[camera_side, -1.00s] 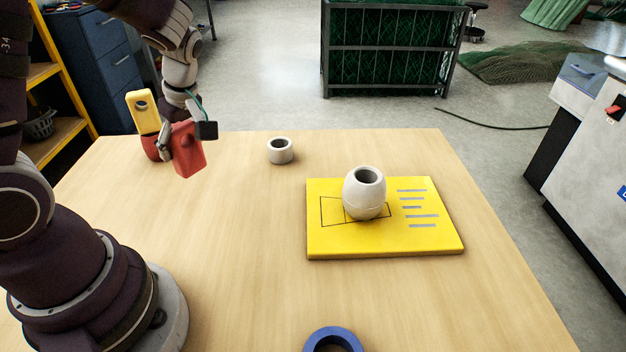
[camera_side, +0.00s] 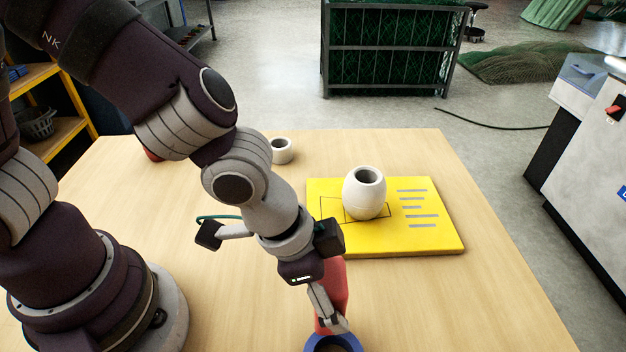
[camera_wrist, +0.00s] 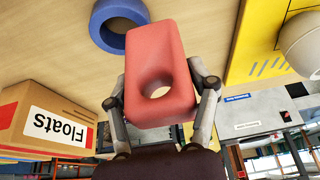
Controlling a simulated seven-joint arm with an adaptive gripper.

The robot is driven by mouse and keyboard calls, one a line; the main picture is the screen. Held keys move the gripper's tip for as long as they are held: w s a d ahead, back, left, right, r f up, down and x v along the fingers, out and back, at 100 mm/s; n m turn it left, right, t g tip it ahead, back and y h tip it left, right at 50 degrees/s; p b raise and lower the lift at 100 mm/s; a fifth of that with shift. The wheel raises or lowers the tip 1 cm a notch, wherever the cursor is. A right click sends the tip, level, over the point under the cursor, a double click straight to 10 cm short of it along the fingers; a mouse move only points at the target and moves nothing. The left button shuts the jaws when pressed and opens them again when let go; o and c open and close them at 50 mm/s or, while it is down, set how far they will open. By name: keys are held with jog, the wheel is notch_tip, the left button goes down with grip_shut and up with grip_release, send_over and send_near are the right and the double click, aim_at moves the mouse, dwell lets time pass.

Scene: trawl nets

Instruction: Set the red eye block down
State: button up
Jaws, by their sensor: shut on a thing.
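The red eye block (camera_side: 334,281) is a rounded red block with a hole through it. In the wrist view the red eye block (camera_wrist: 155,42) fills the middle, its hole facing the camera. My gripper (camera_side: 333,316) is shut on its sides, near the table's front; the fingers (camera_wrist: 161,92) show on both sides of it. A blue ring (camera_side: 314,344) lies at the bottom edge of the side view, partly cut off. The block's lower end overlaps this ring in the picture; I cannot tell whether they touch.
A yellow board (camera_side: 435,238) with printed lines carries a whitish barrel-shaped float (camera_side: 364,197). A small whitish ring (camera_side: 284,152) stands behind my arm. A red object (camera_side: 152,156) is mostly hidden by my arm. A "Floats" box (camera_wrist: 40,120) shows at left in the wrist view.

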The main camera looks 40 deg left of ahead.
jog(key=w+d, duration=0.3)
jog(key=w+d+f, duration=0.1)
jog(key=w+d, duration=0.5)
jog(key=w, duration=0.1)
jog(key=shift+d+f, duration=0.2)
jog(key=shift+d, duration=0.2)
jog(key=shift+w+d+f, duration=0.15)
jog(key=shift+w+d, duration=0.05)
notch_tip(320, 180, down, 3)
jog(key=shift+f, duration=0.15)
jog(key=o, duration=1.3)
